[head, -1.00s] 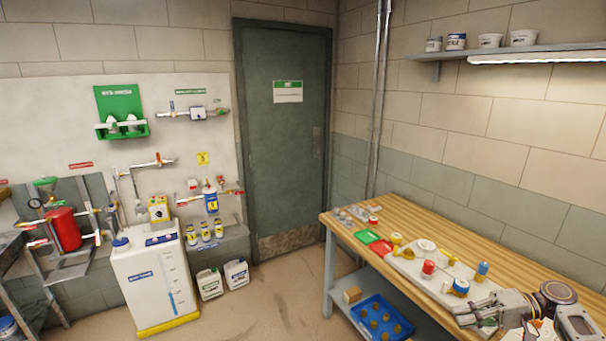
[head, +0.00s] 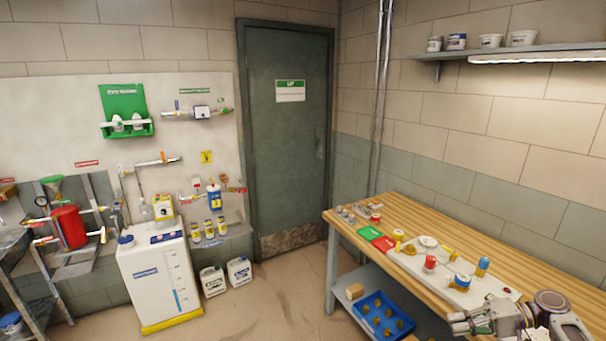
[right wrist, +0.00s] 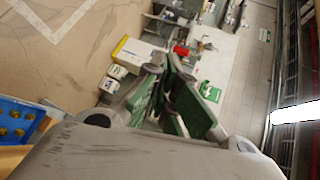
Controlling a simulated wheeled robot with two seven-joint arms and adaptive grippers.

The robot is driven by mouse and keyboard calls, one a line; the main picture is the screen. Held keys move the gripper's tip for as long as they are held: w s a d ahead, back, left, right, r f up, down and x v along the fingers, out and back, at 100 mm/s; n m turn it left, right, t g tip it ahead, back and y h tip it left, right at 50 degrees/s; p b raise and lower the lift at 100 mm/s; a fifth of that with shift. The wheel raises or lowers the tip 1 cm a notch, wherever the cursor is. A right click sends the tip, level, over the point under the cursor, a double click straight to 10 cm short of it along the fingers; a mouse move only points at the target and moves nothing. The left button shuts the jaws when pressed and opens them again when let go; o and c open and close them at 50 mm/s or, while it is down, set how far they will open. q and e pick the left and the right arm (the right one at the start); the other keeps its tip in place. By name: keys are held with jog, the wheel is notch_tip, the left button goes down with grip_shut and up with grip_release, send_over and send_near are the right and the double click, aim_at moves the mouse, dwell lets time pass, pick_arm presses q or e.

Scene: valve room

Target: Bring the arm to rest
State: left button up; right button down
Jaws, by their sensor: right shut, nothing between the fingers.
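My right gripper (head: 462,322) is at the lower right of the head view, by the near end of the wooden workbench (head: 540,285). It is shut and empty, and its fingers point left. In the right wrist view the green-padded fingers (right wrist: 172,100) show close together with nothing between them. The rest of my right arm runs off the lower right edge of the head view. My left gripper is not in view.
The bench holds a pale board (head: 408,262) with several small parts, plus a green and red tray (head: 369,233). A blue crate (head: 362,312) sits on the lower shelf. A white tank (head: 150,285) stands left. Floor before the door (head: 288,130) is clear.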

notch_tip(320, 180, down, 26)
jog(key=s+m+h+b, duration=0.2)
jog(key=s+m+h, duration=0.1)
jog(key=m+h, duration=0.15)
jog(key=s+f+h+b, duration=0.1)
jog(key=s+f+h, duration=0.1)
jog(key=s+f, duration=0.65)
jog(key=s+f+h+b, duration=0.2)
jog(key=s+f+h, duration=0.1)
jog(key=f, duration=1.1)
jog(key=s+a+f+n+g+h+b, duration=0.1)
jog(key=s+a+f+n+h, duration=0.1)
jog(key=s+f, duration=0.65)
jog(key=s+a+f+n+g+h+b, duration=0.1)
jog(key=s+a+f+n+h, duration=0.15)
jog(key=s+f, duration=0.6)
jog(key=s+a+f+n+b, duration=0.2)
jog(key=s+a+f+n, duration=0.3)
jog(key=s+a, duration=0.5)
jog(key=s+f, duration=0.1)
jog(key=s, duration=0.3)
jog(key=shift+a+t+b, duration=0.25)
jog(key=shift+t+b, duration=0.05)
jog(key=shift+s+f, duration=0.1)
